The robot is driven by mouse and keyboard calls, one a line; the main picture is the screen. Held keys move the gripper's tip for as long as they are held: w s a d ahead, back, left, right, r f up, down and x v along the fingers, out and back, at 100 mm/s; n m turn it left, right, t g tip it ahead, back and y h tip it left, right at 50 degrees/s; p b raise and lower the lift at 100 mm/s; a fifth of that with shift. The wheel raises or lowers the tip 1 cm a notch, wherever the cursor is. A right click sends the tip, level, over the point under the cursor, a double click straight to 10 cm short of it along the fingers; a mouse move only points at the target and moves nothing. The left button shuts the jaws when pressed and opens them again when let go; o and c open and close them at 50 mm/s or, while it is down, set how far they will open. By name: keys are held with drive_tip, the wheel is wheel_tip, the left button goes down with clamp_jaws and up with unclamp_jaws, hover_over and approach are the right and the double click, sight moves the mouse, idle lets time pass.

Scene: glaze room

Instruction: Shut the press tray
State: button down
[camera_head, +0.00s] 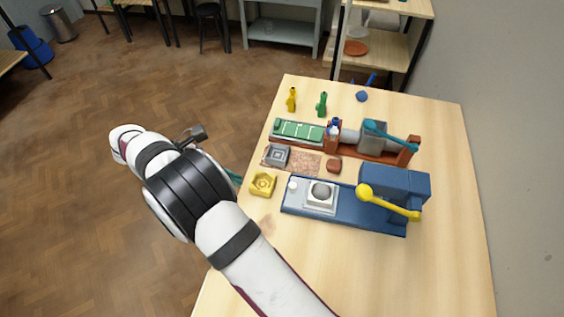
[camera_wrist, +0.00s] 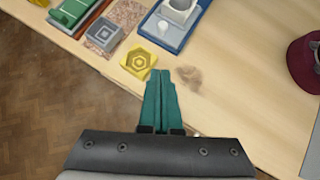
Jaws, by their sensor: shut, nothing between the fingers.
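The blue press (camera_head: 392,185) stands at the right of the table in the head view, with a yellow-handled lever. Its tray (camera_head: 297,200) lies at the left part of the blue base, clear of the press head. In the wrist view the tray's knob end (camera_wrist: 163,28) shows at the top. My gripper (camera_wrist: 161,76) has teal fingers, shut and empty, left of the press. In the head view my arm mostly hides it.
A yellow hexagonal-patterned mould (camera_head: 263,184) lies between my gripper and the press. A grey mould (camera_head: 277,155) and a brown block (camera_head: 333,166) lie behind it. A brown-framed machine (camera_head: 396,152) with a green slide stands farther back. The table's front area is clear.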

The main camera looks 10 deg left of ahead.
sight(329, 197)
drive_tip(key=x, duration=0.9)
drive_tip(key=shift+s+d, duration=0.1)
drive_tip(key=d, duration=0.1)
drive_tip(key=w+d, duration=0.1)
drive_tip(key=d, duration=0.1)
drive_tip(key=shift+w+f, duration=0.2)
drive_tip(key=shift+w, duration=0.15)
drive_tip(key=shift+w+d, duration=0.15)
drive_tip(key=shift+d, duration=0.25)
drive_tip(key=shift+d, duration=0.2)
drive_tip(key=d, duration=1.1)
drive_tip(key=shift+d, duration=0.2)
